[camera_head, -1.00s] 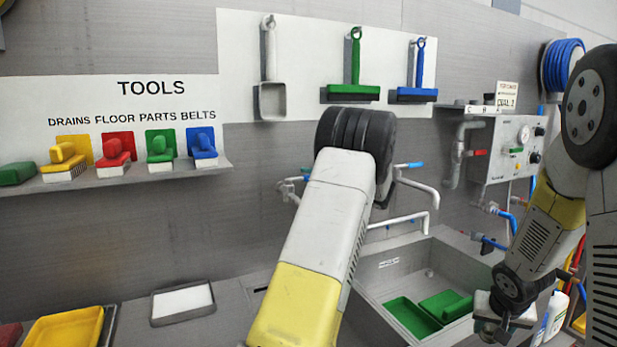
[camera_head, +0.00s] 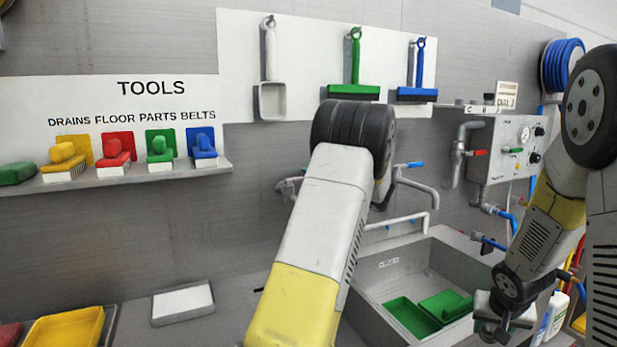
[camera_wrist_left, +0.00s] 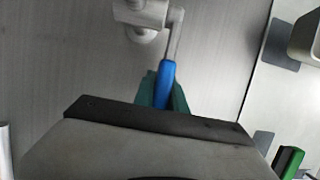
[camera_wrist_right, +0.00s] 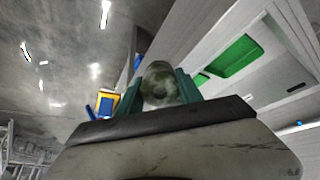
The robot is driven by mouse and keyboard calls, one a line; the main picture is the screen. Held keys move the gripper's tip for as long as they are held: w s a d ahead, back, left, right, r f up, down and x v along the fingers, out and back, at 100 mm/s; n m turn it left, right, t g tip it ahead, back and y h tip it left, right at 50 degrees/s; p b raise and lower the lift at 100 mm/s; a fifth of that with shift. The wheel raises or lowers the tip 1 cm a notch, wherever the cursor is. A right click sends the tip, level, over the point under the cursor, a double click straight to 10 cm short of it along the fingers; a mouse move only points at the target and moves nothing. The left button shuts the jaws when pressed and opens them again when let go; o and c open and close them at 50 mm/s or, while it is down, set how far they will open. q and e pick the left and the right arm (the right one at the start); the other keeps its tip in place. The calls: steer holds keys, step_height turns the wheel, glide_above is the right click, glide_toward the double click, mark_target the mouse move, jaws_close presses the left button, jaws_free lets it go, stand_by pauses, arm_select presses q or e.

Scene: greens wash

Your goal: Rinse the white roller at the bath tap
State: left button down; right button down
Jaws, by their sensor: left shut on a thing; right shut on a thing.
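The white roller (camera_wrist_right: 160,85), round-ended with dark smudges, is held between the teal fingers of my right gripper (camera_wrist_right: 158,92) in the right wrist view. In the head view my right gripper (camera_head: 495,328) is low at the right, by the basin's right end; a pale part of the roller (camera_head: 482,303) seems to show there. My left gripper (camera_wrist_left: 163,92) is shut on a blue tap lever (camera_wrist_left: 167,80) below a pale tap body (camera_wrist_left: 145,15). In the head view my left arm hides this gripper. I see no running water.
A grey basin (camera_head: 365,290) holds two green trays (camera_head: 413,317). A pale spout (camera_head: 400,220) and another blue-handled tap (camera_head: 410,165) are on the wall above it. A control box (camera_head: 505,150) hangs at the right. Tools hang above; a white-topped tray (camera_head: 182,302) lies left.

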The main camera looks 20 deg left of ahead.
arm_select(q)
steer(key=shift+s+d+m+t+h, duration=0.25)
steer(key=shift+d+m+t+h, duration=0.3)
steer(key=shift+t, duration=0.3)
steer(key=shift+s+d+m+t+h, duration=0.2)
steer(key=shift+m+t+h, duration=0.15)
steer(key=shift+m+t, duration=0.4)
steer(key=c, duration=1.4)
jaws_free()
steer(key=shift+o, duration=0.2)
steer(key=v, duration=1.2)
